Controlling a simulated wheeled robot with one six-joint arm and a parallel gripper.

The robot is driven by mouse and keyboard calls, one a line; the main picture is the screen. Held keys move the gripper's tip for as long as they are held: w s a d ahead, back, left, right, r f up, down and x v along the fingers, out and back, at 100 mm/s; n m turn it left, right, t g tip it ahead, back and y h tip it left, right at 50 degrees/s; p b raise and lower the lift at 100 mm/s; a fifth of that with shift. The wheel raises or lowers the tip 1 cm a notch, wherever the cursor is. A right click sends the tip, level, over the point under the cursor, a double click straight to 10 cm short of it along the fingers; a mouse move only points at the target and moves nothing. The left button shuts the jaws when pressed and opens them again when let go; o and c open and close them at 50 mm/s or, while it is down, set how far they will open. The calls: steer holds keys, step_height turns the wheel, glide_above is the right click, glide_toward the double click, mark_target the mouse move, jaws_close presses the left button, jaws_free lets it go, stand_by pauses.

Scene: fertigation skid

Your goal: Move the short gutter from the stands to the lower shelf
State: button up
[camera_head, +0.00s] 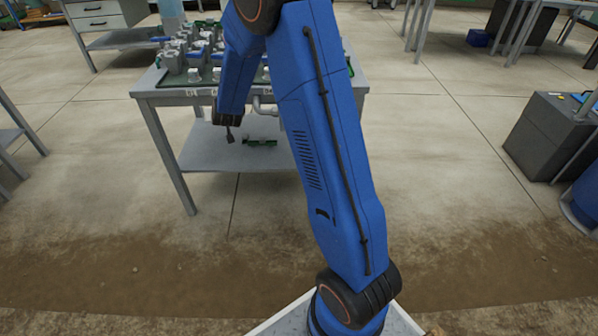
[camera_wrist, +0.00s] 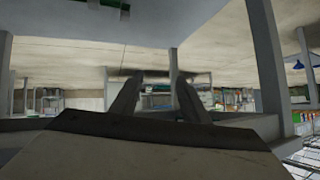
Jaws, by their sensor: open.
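The lower shelf (camera_head: 215,150) is a grey plate under the grey table, between its legs. A small dark green piece (camera_head: 262,142) lies on it; it is too small to tell whether this is the short gutter. My gripper (camera_head: 231,136) is above the shelf, left of the green piece and apart from it. In the wrist view my gripper's two fingers (camera_wrist: 158,98) stand apart with nothing seen between them. That view seems upside down, with the shelf (camera_wrist: 160,22) and part of a green piece (camera_wrist: 108,3) at its top. I cannot make out the stands for certain.
The tabletop (camera_head: 172,92) above the shelf carries several grey fittings on a green board. Pale pipework (camera_head: 265,108) hangs under its front edge. A table leg (camera_head: 168,160) stands left of my gripper. A dark grey cabinet (camera_head: 548,135) is at the right. Floor in front is clear.

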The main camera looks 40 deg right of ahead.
steer(key=s+a+r+n+g+y, duration=0.1)
steer(key=s+a+r+n+y, duration=0.15)
steer(key=s+r, duration=0.7)
steer(key=s+a+r+n+g+y, duration=0.1)
steer(key=s+a+r, duration=0.35)
steer(key=s, duration=0.85)
steer(key=s+d+r+g, duration=0.1)
steer(key=s+d+g, duration=0.1)
steer(key=s, duration=1.4)
steer(key=s+d+r+n+g+h, duration=0.1)
steer(key=s+d+g, duration=0.1)
steer(key=s, duration=1.5)
steer(key=shift+d, duration=0.25)
